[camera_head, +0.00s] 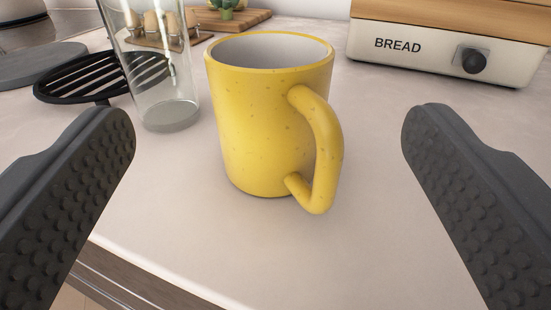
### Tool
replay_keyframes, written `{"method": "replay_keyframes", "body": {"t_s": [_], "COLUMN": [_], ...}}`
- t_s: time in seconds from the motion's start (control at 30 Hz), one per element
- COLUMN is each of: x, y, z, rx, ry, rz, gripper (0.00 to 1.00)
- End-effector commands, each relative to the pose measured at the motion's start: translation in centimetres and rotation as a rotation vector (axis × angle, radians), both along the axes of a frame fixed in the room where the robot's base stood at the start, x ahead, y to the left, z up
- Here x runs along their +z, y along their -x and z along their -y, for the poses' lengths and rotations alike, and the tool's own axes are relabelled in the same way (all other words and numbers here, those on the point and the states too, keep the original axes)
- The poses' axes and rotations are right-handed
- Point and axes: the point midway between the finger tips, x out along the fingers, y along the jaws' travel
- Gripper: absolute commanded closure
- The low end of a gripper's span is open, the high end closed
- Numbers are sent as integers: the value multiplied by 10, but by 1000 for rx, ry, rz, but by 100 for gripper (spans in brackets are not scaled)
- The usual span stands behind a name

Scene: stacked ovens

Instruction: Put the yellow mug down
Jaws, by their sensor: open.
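The yellow mug (255,135) stands upright on the pale countertop (300,245), in the middle of the head camera view. It is speckled, with a light grey inside, and its handle points right and toward me. My gripper (268,130) is open, with one dark ribbed finger on each side of the picture. Both fingers are well apart from the mug, and nothing is held between them.
A clear glass (165,75) stands just left of the mug. A black slatted utensil (85,78) lies behind it at left. A bread box (445,45) stands at the back right. A wooden board (230,18) is at the back. The counter's front edge (140,268) runs along the lower left.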

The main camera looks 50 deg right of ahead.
Motion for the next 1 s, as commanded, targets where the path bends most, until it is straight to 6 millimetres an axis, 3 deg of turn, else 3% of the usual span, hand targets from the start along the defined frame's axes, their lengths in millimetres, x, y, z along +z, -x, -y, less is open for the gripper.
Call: {"method": "replay_keyframes", "body": {"t_s": [0.13,1.0], "x": [-3,-1], "y": [13,28], "z": [-14,-28], "rx": [2,1], "ry": [3,2], "rz": [3,2], "gripper": [17,17]}}
